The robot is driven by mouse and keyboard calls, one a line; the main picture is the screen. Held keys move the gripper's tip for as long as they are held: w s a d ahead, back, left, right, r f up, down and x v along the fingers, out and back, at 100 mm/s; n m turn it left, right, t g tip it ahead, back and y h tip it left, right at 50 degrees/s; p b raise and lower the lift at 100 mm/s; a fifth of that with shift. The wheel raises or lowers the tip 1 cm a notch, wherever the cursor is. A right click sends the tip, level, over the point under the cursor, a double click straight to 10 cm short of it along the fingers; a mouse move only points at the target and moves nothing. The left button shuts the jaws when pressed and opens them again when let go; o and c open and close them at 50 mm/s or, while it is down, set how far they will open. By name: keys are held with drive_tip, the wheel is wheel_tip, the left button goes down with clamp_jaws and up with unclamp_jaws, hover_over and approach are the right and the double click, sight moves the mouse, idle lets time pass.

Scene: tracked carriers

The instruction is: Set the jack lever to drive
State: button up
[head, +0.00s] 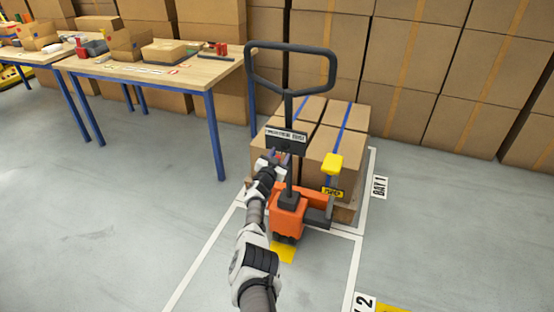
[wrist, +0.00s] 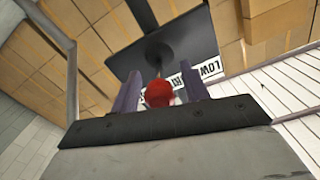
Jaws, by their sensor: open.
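The orange pallet jack (head: 288,214) stands in a marked floor bay, its dark loop handle (head: 290,48) upright. A dark plate with a white label (head: 286,136) is on the handle column. In the wrist view, the jack lever's red knob (wrist: 159,93) shows in front of a dark plate (wrist: 160,50) and a white label (wrist: 208,72) partly reading "LOW". My gripper (wrist: 160,90) is open, one finger on each side of the knob; whether they touch it I cannot tell. In the head view my gripper (head: 274,160) is just below the plate. The lever's setting is unclear.
Strapped cartons (head: 335,145) sit on a pallet (head: 345,212) behind the jack, with a yellow object (head: 333,164) in front of them. A workbench (head: 165,80) with boxes and tools stands at left. Stacked cartons (head: 430,70) line the back. Grey floor (head: 120,230) is clear at front left.

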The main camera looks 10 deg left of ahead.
drive_tip(key=shift+s+a+r+p, duration=0.1)
drive_tip(key=shift+s+a+p, duration=0.1)
drive_tip(key=shift+s+p, duration=0.4)
drive_tip(key=p+v, duration=0.7)
drive_tip(key=v, duration=0.5)
drive_tip(key=shift+s, duration=0.3)
